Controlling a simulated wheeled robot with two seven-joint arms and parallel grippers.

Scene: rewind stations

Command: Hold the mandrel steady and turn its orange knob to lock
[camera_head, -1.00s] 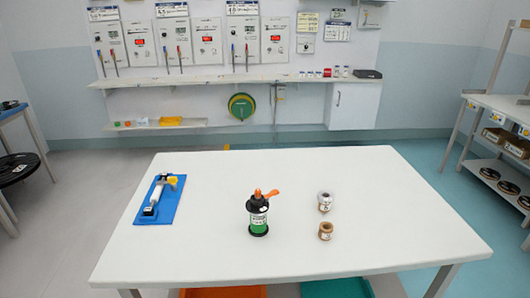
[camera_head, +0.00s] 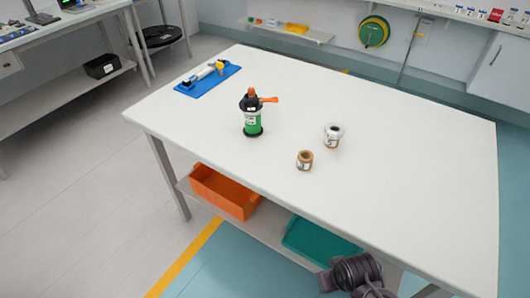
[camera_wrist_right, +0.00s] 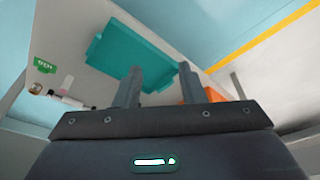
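The mandrel (camera_head: 253,118) stands upright on the white table, with a green body and black base and top. Its orange knob (camera_head: 267,99) sits on top with a lever pointing right. No gripper touches it. My right gripper (camera_wrist_right: 160,69) is open and empty in the right wrist view, its two fingers apart, with a teal bin beyond them. In the head view a dark part of my arm shows low at the table's front edge. My left gripper is not in view.
A blue board with a white-and-yellow device (camera_head: 208,77) lies at the table's far left. Two small spools, white (camera_head: 333,135) and brown (camera_head: 304,160), stand right of the mandrel. An orange bin (camera_head: 223,190) and a teal bin (camera_head: 318,243) sit below the white tabletop (camera_head: 420,180).

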